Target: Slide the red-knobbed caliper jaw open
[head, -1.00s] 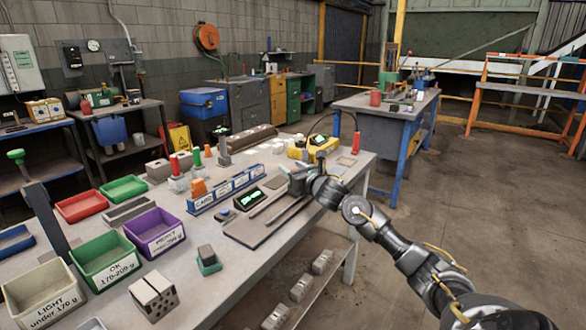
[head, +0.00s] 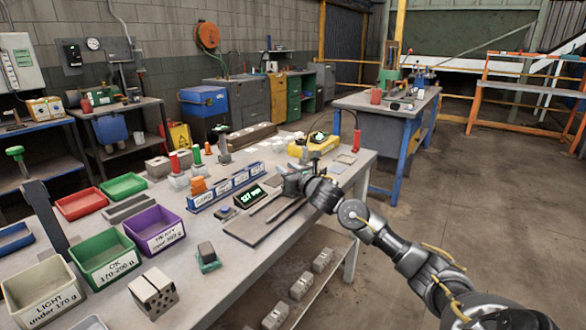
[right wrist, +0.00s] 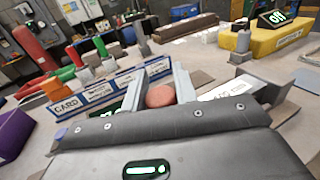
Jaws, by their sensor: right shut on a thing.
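The caliper lies on the workbench in the head view, with a long flat rail (head: 265,222) and a dark display (head: 250,196) with green digits too small to read surely. My right gripper (head: 292,184) is low at the rail's far right end. In the right wrist view, my right gripper's two fingers (right wrist: 160,92) stand either side of the round red knob (right wrist: 160,96) and are shut on it. The jaw under the knob is mostly hidden by the gripper. My left gripper is not in view.
Labelled blue card rack (head: 225,187) stands just left of the caliper. A yellow device (head: 315,146) with a display sits behind it. Coloured bins (head: 105,262) fill the left of the bench. A hollow brick (head: 153,292) and a small block on a green base (head: 207,256) are in front.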

